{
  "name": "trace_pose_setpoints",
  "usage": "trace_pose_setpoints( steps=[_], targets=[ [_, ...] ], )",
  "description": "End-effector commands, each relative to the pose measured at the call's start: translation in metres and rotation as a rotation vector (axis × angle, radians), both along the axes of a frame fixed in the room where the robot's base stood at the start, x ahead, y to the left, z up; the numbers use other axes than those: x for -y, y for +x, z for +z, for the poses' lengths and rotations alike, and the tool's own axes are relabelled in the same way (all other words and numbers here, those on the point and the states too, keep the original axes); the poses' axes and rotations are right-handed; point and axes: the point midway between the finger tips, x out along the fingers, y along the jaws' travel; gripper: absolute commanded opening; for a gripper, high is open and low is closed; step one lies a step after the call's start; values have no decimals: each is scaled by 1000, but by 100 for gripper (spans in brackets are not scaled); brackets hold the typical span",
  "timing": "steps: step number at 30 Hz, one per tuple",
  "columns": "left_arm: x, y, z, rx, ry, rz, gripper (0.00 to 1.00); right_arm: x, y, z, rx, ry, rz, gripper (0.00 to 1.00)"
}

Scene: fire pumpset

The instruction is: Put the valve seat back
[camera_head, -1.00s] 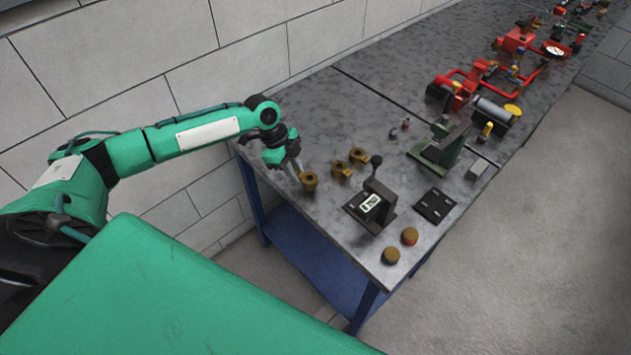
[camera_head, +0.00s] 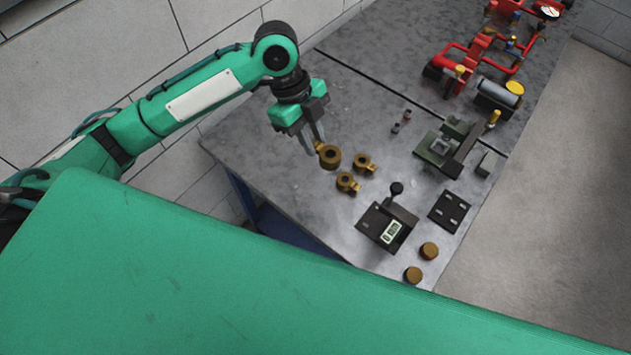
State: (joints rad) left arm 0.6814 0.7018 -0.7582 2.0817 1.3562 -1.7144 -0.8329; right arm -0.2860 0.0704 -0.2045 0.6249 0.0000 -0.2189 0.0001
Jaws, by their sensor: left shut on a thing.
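My left gripper (camera_head: 320,146) is shut on a brass ring-shaped part with a short side lug, which looks like a valve seat (camera_head: 330,157). The fingers grip it by its lug side, and it appears to hang above the grey bench top. Two similar brass ring parts lie close by on the bench: one to the right (camera_head: 364,163) and one below and to the right (camera_head: 347,183). I cannot tell from this view which of them the held one matches. My right gripper is not in view.
A dark stand with a lever and a small display (camera_head: 390,228) is on the grey bench (camera_head: 270,130), beside a black plate (camera_head: 449,211). Two brown round caps (camera_head: 429,251) sit near the front edge. A green fixture (camera_head: 443,146) and red piping (camera_head: 482,45) stand farther along.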

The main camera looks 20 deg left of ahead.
Motion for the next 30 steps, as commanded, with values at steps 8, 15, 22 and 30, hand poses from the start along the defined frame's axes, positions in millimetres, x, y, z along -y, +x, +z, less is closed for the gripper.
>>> trace_pose_setpoints(
  steps=[8, 15, 22, 30],
  targets=[
    [1, -4, -52, -9, 2, -4, 0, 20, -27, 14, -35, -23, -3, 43],
    [2, -4, -116, -7, 2, -3, 0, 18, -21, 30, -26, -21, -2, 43],
    [2, -3, -153, -3, 0, -4, 0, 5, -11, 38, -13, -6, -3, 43],
    [2, -3, -184, -5, 1, -4, 0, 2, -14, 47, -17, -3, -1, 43]
  ],
)
